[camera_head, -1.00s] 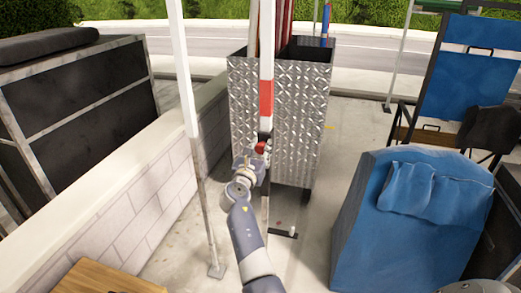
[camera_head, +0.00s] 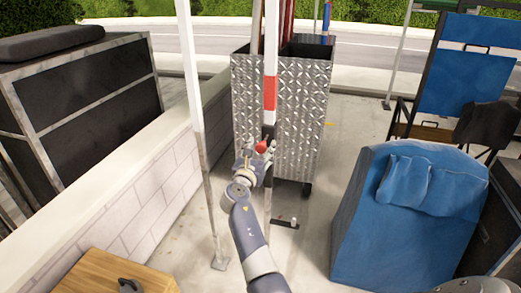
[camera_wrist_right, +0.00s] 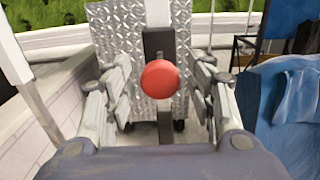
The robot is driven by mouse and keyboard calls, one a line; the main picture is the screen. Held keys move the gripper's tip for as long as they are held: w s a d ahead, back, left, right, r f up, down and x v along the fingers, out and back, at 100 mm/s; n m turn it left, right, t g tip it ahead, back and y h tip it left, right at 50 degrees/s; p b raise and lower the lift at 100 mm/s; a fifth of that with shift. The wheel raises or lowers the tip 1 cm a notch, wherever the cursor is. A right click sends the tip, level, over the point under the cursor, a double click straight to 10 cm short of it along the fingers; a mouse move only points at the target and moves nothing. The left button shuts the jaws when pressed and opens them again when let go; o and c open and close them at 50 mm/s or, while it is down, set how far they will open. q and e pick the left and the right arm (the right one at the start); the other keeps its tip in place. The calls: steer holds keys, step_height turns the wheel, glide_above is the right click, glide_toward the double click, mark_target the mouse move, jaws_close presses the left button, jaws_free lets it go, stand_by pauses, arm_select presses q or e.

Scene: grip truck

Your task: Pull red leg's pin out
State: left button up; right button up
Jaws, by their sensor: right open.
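The red leg is an upright pole with a red band (camera_head: 270,92), white above and dark below, in front of the metal-plate box. Its pin has a round red knob (camera_head: 261,147) on the dark section, facing me. In the right wrist view the knob (camera_wrist_right: 166,79) is large and near the middle. My right gripper (camera_head: 259,154) is at the knob, its fingers open on either side of it. In the wrist view gaps show between knob and both fingers. The pin's shaft is hidden behind the knob. My left gripper is out of view.
The diamond-plate box (camera_head: 300,115) stands behind the leg, holding poles. Another white pole (camera_head: 190,75) stands to the left, beside a low block wall (camera_head: 150,205). A blue-covered object (camera_head: 400,230) is at the right. Paved floor lies between.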

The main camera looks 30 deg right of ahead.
steer(key=shift+r, duration=0.15)
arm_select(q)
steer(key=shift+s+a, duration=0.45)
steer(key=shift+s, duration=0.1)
arm_select(e)
step_height(320, 180, up, 10)
steer(key=shift+f, duration=0.15)
